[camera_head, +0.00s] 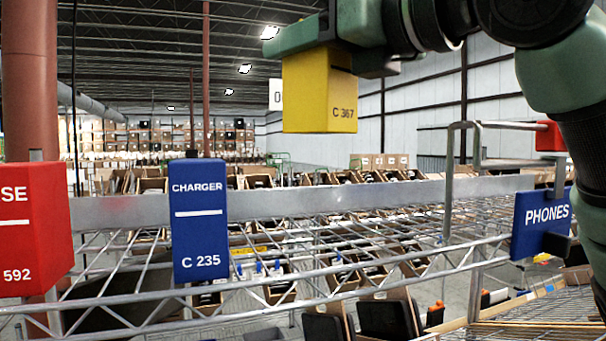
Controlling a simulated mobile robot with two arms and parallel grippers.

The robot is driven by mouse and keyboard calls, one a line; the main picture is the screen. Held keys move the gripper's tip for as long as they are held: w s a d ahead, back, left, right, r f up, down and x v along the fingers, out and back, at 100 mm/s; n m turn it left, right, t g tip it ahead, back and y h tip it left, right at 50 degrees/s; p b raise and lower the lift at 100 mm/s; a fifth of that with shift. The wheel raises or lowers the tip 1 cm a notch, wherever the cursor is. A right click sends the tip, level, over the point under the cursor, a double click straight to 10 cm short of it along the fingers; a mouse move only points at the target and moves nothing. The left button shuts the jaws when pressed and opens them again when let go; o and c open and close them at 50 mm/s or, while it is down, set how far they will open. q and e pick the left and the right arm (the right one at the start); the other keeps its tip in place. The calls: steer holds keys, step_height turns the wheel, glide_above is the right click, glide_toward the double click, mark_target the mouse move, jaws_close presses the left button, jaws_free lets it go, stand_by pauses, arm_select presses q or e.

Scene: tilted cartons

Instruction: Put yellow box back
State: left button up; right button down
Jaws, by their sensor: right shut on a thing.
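The yellow box (313,95), marked C 367, hangs in the air at the top middle of the head view. My right gripper (335,48) is shut on its upper part, and its arm comes in from the upper right. The top of the box is partly hidden by the gripper. The box is above the wire shelf (330,205) and clear of it, right of and higher than the blue CHARGER box. My left gripper is not in view.
A blue CHARGER box (199,222) and a red box (32,230) stand at the shelf's left part. A blue PHONES box (541,222) is at the right, with a metal hook-like bar (449,180) beside it. The rail between CHARGER and PHONES has free room. Tilted cartons (280,292) lie below.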

steer(key=f, duration=0.4)
steer(key=w+f+p, duration=0.1)
steer(key=f, duration=0.4)
steer(key=f+p, duration=0.1)
steer(key=f, duration=0.3)
steer(key=shift+w+a+f, duration=0.25)
steer(key=shift+w+a, duration=0.05)
steer(key=shift+w, duration=0.05)
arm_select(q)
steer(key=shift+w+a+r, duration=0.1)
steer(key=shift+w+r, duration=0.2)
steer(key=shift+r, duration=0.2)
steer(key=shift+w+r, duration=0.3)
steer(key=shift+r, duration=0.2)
arm_select(e)
steer(key=shift+s+f, duration=0.1)
steer(key=c, duration=0.8)
jaws_free()
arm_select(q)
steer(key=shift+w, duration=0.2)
arm_select(e)
steer(key=shift+o, duration=0.4)
